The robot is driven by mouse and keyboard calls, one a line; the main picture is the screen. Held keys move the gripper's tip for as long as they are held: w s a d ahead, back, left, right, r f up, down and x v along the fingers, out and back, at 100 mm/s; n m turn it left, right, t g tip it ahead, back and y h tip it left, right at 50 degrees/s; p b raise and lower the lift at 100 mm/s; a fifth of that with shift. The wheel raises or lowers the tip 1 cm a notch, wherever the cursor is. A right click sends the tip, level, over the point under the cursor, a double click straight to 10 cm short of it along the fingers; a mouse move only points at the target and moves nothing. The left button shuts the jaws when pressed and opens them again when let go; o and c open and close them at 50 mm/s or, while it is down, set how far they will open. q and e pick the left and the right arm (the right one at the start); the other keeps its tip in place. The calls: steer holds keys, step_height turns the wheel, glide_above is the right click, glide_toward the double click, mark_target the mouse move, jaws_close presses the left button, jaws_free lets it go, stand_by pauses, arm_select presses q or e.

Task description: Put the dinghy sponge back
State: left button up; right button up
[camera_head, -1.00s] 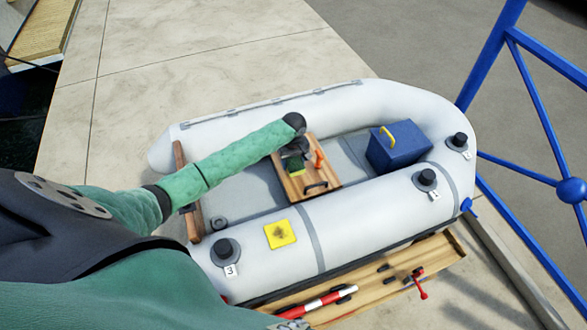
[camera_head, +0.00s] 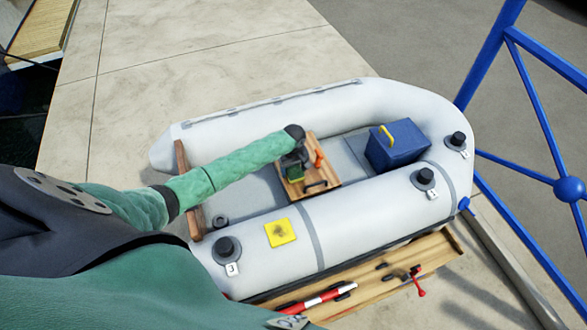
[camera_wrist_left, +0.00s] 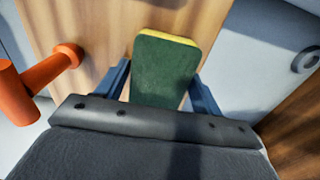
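The dinghy sponge (camera_head: 294,174), green with a yellow layer, is on the wooden thwart board (camera_head: 323,194) in the white dinghy (camera_head: 360,218). In the left wrist view the sponge (camera_wrist_left: 165,72) shows its green face, with yellow along its far edge. My left gripper (camera_head: 294,166) reaches down over it from the left. In the wrist view its two blue-grey fingers (camera_wrist_left: 160,88) stand on either side of the sponge, with a thin gap at the left finger. The gripper looks open. The fingertips are partly hidden behind the sponge. My right gripper is not in view.
An orange handle (camera_head: 319,158) stands on the board beside the sponge, left of the fingers in the wrist view (camera_wrist_left: 38,75). A dark handle (camera_head: 316,185) is nearby. A blue box (camera_head: 397,146) sits farther right.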

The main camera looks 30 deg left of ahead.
mark_target(294, 169)
arm_select(q)
steer(key=shift+o, duration=0.9)
steer(key=shift+r, duration=0.55)
step_height(294, 169, up, 11)
steer(key=b, duration=0.3)
steer(key=shift+r, duration=0.15)
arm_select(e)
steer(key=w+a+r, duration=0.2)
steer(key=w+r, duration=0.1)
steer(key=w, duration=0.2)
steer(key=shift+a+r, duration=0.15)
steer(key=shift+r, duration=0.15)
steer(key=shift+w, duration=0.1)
